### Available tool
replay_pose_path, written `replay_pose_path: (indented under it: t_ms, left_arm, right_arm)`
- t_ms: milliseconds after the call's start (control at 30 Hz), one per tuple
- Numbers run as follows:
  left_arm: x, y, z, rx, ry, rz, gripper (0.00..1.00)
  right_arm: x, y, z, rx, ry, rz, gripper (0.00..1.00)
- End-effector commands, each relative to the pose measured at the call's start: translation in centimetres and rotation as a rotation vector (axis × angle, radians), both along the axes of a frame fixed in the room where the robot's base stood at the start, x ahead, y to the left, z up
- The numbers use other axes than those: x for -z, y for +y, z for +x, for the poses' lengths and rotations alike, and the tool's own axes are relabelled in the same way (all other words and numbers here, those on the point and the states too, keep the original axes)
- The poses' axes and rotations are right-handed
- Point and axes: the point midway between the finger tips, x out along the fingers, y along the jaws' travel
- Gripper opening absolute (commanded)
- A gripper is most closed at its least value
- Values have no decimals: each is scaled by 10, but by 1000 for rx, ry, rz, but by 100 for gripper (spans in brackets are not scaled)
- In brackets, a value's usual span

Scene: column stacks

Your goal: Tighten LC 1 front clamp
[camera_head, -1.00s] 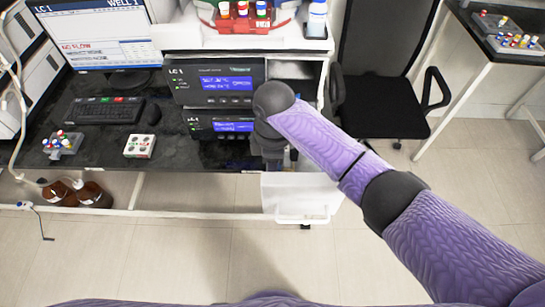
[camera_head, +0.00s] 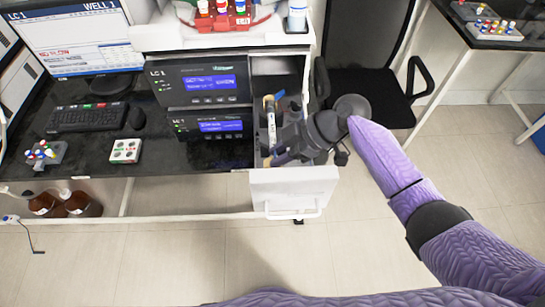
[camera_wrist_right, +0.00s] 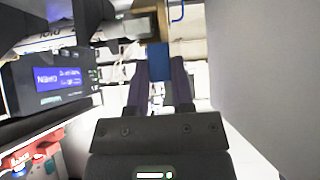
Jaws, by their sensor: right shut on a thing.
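The LC 1 unit (camera_head: 207,83) is a dark box with a blue display at the bench's right end. In the head view, a slim upright column with a white label (camera_head: 271,127) stands right of it, above the open drawer bay. My right gripper (camera_head: 276,159) reaches in from the right, its fingers low beside the column. In the right wrist view my right gripper (camera_wrist_right: 160,85) is shut on a small blue piece (camera_wrist_right: 157,56) between the fingertips. I cannot tell whether this is the LC 1 front clamp. My left gripper is in neither view.
A second dark unit (camera_head: 209,125) sits under the upper one. A white pulled-out drawer front (camera_head: 292,190) is below my gripper. Bottles in a red tray (camera_head: 228,20) stand on top. A black chair (camera_head: 365,60) is behind at the right. Floor is clear in front.

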Motion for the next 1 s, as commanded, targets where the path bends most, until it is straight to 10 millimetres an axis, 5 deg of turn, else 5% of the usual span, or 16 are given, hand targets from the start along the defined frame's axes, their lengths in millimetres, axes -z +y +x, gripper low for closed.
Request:
replay_pose_path:
  t_ms: [600, 1000]
  left_arm:
    - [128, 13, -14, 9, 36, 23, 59]
    - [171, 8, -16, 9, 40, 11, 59]
  right_arm:
    - [22, -25, 0, 0, -1, 550, 0]
    - [24, -31, 0, -1, 0, 748, 0]
